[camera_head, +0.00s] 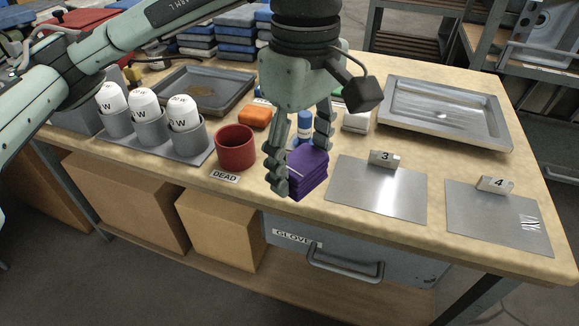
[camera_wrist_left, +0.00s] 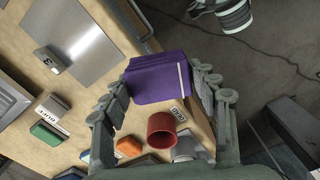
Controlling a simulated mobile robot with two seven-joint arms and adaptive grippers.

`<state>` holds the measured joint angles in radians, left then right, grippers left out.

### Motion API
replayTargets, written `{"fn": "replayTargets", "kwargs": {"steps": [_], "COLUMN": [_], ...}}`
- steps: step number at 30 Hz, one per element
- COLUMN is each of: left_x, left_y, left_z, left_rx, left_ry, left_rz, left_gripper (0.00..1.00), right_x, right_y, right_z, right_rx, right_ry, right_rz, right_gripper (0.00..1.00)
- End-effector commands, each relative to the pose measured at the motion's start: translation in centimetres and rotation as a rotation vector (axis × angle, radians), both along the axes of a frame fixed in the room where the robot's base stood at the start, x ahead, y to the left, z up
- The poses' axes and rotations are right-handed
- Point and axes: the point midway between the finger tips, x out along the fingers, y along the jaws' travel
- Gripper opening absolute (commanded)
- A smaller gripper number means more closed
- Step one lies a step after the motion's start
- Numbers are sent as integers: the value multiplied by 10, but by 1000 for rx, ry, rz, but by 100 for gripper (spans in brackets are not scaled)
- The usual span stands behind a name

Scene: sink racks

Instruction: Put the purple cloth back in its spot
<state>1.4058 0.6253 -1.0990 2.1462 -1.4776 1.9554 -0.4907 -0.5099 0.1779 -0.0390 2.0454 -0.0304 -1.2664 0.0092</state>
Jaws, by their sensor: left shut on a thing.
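The purple cloth (camera_head: 310,170) is a folded block with a pale stripe, between the fingers of my left gripper (camera_head: 301,162) near the table's front edge. My left gripper is shut on it. It also shows in the left wrist view (camera_wrist_left: 155,80), with the fingers on both sides. I cannot tell whether its underside touches the table. An orange cloth (camera_head: 256,116) lies behind the red cup, and a green one (camera_wrist_left: 47,134) shows in the left wrist view.
A red cup (camera_head: 236,148) with a DEAD label (camera_head: 224,177) stands just left. Metal plates marked 3 (camera_head: 378,190) and 4 (camera_head: 500,218) lie right. A blue bottle (camera_head: 305,126) stands behind the cloth. A steel tray (camera_head: 442,143) is at back right.

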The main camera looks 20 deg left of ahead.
Motion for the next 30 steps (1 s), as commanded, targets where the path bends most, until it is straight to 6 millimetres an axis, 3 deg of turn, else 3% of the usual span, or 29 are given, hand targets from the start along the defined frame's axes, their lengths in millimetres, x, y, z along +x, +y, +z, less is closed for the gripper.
{"fn": "replayTargets", "kwargs": {"steps": [9,15,20,30], "left_x": [62,88,93,92], "left_y": [36,50,53,53], "left_z": [-42,-60,-67,-105], "left_rx": [1,0,0,0], "left_ry": [5,3,2,1], "left_rz": [8,4,1,0], "left_gripper": [28,28,28,28], "right_x": [0,-1,-1,-4], "right_y": [1,1,2,3], "right_z": [-12,-20,-23,-37], "right_rx": [8,13,15,22], "right_ry": [7,11,9,20], "right_rz": [0,0,1,1], "right_gripper": [40,40,40,40]}}
